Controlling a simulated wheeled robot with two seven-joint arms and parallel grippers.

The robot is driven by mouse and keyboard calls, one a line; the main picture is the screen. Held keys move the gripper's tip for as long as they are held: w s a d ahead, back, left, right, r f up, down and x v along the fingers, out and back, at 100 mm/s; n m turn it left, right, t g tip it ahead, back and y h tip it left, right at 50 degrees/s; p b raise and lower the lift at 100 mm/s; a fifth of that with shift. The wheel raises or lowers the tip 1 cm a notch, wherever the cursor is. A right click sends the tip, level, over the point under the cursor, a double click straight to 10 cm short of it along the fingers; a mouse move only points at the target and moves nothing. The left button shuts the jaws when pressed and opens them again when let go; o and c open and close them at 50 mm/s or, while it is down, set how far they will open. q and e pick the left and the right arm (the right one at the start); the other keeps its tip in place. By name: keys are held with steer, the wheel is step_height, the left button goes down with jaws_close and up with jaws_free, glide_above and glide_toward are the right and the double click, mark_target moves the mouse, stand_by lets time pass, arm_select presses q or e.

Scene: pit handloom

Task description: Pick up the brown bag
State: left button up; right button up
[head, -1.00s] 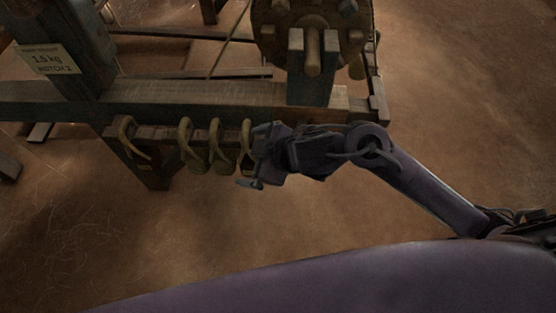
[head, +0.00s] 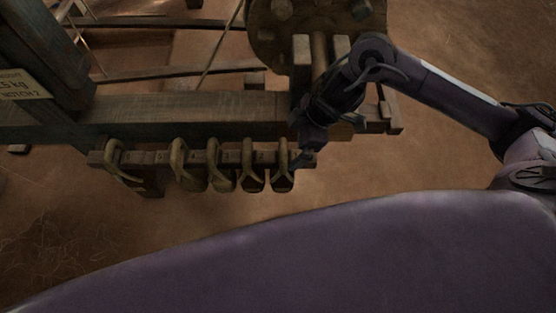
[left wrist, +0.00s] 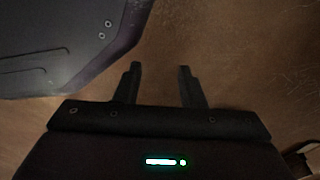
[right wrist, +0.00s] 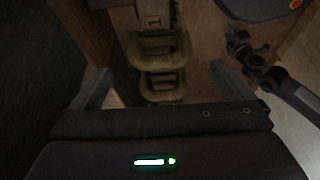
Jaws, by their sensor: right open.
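Several small brownish bags with tan loop handles hang in a row from a notched wooden rail. In the head view the rightmost bag (head: 283,180) is beside my right gripper (head: 305,160), and another bag (head: 252,180) hangs to its left. Their colours are too alike in this dim light to tell which is the brown bag. In the right wrist view my right gripper (right wrist: 160,85) is open, with looped bag handles (right wrist: 162,48) in line between its fingers; contact cannot be told. My left gripper (left wrist: 160,70) is open and empty in the left wrist view, over brown floor.
The loom's thick beam (head: 190,110) runs just behind the rail (head: 160,157). A round wooden wheel (head: 270,35) stands behind my right arm. A weight label (head: 22,86) is on the post at left. The floor (head: 190,220) before the rail is clear.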

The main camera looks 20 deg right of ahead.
mark_target(286, 147)
steer(key=b+x, duration=0.1)
steer(key=x, duration=0.5)
steer(key=shift+f, duration=0.35)
steer(key=shift+w+a+f+b, duration=0.15)
steer(key=shift+a+f+b, duration=0.05)
steer(key=shift+f+b, duration=0.2)
arm_select(q)
steer(key=w, duration=0.2)
steer(key=w+r, duration=0.1)
steer(key=shift+d+r, duration=0.1)
steer(key=shift+d, duration=0.2)
arm_select(e)
steer(key=c, duration=1.6)
steer(key=shift+w+r, duration=0.15)
steer(key=shift+r, duration=0.05)
steer(key=shift+c, duration=0.7)
arm_select(q)
steer(key=shift+r+p, duration=0.2)
steer(key=shift+p, duration=0.1)
arm_select(e)
steer(key=shift+r, duration=0.15)
